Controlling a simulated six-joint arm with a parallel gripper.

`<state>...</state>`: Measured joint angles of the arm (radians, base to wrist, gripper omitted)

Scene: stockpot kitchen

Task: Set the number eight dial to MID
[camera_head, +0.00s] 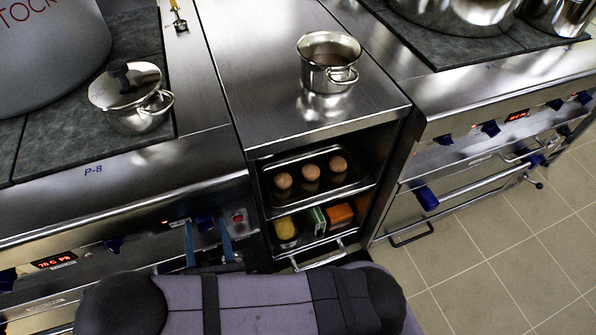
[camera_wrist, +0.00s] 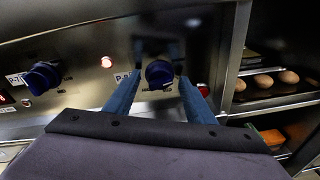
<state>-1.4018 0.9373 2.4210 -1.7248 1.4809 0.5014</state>
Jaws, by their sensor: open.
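The number eight dial (camera_wrist: 158,73) is a dark blue knob on the steel front panel, with a label reading "P-8" partly visible to its left. In the wrist view my gripper (camera_wrist: 159,80) is open, its two blue fingers on either side of this dial, apart from it as far as I can see. In the head view my gripper (camera_head: 206,222) reaches the left stove's front, with the blue dial (camera_head: 205,225) between its fingers. The dial's pointer and setting marks are too dark and small to read.
Another blue knob (camera_wrist: 42,77) labelled P-7 is to the left. A red button (camera_head: 239,217) sits just right of the dial. An open shelf cabinet (camera_head: 262,190) with eggs and boxes stands right of the panel. A lidded pot (camera_head: 137,121) stands on the left stove.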

